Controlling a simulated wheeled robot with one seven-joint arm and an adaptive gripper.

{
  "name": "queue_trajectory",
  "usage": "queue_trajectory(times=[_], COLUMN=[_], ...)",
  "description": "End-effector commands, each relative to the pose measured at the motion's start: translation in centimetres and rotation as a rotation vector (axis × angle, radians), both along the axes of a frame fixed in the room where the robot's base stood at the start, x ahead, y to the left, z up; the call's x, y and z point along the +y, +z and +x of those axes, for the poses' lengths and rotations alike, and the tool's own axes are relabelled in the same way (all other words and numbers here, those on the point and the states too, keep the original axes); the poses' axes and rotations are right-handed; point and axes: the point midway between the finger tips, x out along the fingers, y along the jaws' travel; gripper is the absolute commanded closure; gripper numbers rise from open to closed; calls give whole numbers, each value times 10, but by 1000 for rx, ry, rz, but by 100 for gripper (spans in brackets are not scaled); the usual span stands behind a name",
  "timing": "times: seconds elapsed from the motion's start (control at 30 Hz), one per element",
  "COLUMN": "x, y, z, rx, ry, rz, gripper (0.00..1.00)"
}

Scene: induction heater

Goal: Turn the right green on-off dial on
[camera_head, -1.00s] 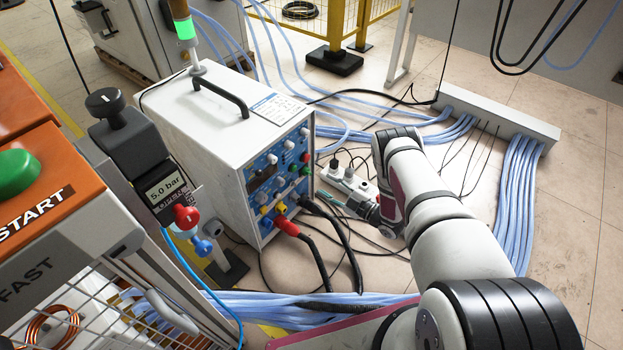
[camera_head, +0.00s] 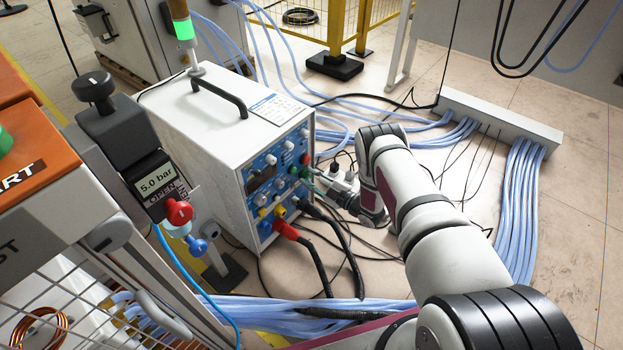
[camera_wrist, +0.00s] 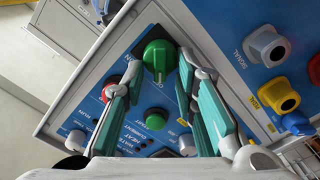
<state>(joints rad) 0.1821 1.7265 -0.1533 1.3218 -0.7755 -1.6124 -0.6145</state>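A large green dial (camera_wrist: 160,56) with a raised ridge sits on the blue front panel (camera_wrist: 135,62) of a white heater box (camera_head: 215,115). A smaller round green part (camera_wrist: 155,120) is on the same panel, between my fingers. My gripper (camera_wrist: 160,74) has two teal fingers, spread apart with a gap. In the wrist view the fingertips lie on either side of the large green dial; whether they touch it I cannot tell. In the head view my gripper (camera_head: 319,181) is at the panel's right edge and partly hidden by my arm.
Red (camera_wrist: 112,88), yellow (camera_wrist: 279,95) and grey (camera_wrist: 267,47) parts surround the dial on the panel. Red and black cables (camera_head: 312,258) plug in below. Blue hoses (camera_head: 290,317) cross the floor. A pressure gauge post (camera_head: 155,180) stands left of the box.

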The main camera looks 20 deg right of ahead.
Motion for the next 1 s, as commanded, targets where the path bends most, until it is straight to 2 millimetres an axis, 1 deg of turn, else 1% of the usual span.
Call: queue_trajectory(times=[0.27, 0.47, 0.67, 1.0], x=[0, -1, -2, -4], y=[0, 0, 1, 2], z=[0, 0, 1, 3], rx=[4, 35, 109, 293], ry=[1, -1, -1, -2], rz=[4, 47, 151, 405], gripper=[100, 100, 100, 100])
